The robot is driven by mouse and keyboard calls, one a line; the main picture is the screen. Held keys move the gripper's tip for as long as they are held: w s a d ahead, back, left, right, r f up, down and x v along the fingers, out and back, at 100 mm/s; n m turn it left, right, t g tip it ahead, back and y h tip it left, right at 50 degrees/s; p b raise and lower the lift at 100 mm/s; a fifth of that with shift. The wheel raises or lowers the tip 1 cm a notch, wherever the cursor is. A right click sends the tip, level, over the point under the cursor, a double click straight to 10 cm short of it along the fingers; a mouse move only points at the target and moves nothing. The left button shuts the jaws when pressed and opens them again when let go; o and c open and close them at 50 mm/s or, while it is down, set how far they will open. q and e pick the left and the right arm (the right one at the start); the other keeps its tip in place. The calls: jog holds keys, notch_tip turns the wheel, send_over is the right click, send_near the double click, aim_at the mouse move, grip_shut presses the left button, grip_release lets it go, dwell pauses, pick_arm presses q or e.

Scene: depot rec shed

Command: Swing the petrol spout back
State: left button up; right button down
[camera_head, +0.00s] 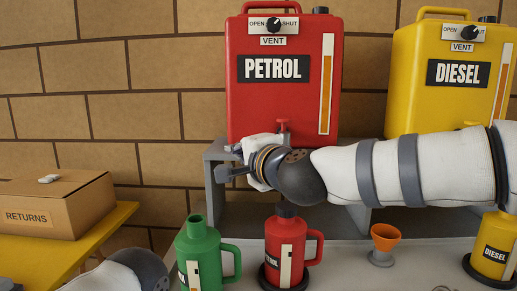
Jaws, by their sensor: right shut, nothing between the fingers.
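The red petrol container (260,100) stands on a grey stand at the upper middle, labelled PETROL, with a vent knob and a level strip. A small red tap handle (284,124) shows low on its front. My right arm and gripper cover the area below that handle, so I cannot make out the spout or its angle. My right gripper (222,174) is in front of the container's lower left corner, fingers pointing left, shut and empty. I cannot tell if it touches anything. My left gripper is out of view; only part of my left arm shows at the bottom left.
The yellow diesel container (408,95) stands to the right. A green jug (198,247), a red petrol jug (273,250), an orange funnel (385,238) and a yellow diesel jug (490,243) stand on the grey bench (340,262). A RETURNS box (85,205) sits on a yellow table at left.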

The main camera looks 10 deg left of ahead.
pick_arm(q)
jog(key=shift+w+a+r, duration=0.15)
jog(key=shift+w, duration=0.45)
pick_arm(e)
jog(key=s+a, duration=0.1)
jog(key=s, duration=0.1)
jog(key=s+a, duration=0.2)
jog(key=shift+f, duration=0.1)
